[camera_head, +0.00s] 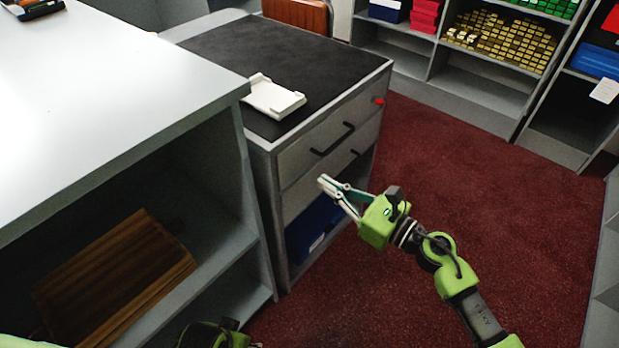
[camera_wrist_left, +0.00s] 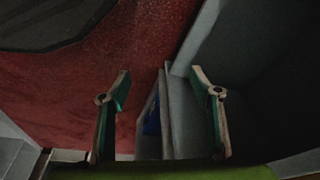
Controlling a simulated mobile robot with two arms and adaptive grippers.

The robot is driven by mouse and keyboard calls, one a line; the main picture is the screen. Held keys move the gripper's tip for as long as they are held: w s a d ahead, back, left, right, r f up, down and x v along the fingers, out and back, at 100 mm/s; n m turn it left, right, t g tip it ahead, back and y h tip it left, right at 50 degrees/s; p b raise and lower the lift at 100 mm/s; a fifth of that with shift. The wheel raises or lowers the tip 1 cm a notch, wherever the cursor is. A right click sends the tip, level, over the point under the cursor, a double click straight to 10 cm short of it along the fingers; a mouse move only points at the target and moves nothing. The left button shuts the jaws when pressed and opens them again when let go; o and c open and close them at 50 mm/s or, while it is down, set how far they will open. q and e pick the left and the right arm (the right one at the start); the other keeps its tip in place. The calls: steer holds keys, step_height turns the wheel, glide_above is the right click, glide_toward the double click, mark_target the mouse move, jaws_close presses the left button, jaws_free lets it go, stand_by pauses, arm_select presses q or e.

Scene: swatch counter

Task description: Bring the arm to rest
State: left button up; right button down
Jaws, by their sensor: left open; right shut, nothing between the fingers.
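My right gripper (camera_head: 325,182) is in the middle of the head view, in front of the drawer cabinet (camera_head: 264,143). Its fingers are together with nothing between them. The right arm is green and black and comes in from the lower right over the red carpet. My left gripper shows in the left wrist view (camera_wrist_left: 162,82) with its two fingers spread apart and nothing between them. In the head view only a green and black part of my left arm shows at the bottom edge; its fingers are hidden there.
A white tray (camera_head: 273,97) lies on the cabinet's dark top. A white counter (camera_head: 110,85) at the left has wooden boards (camera_head: 115,280) on its shelf. A blue box (camera_head: 314,226) sits low in the cabinet. Shelves (camera_head: 487,95) stand behind. Red carpet (camera_head: 500,190) is open at the right.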

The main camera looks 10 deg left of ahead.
arm_select(q)
steer(key=shift+w+r, duration=0.2)
steer(key=shift+r, duration=0.65)
arm_select(e)
steer(key=v, duration=0.5)
steer(key=shift+f, duration=0.1)
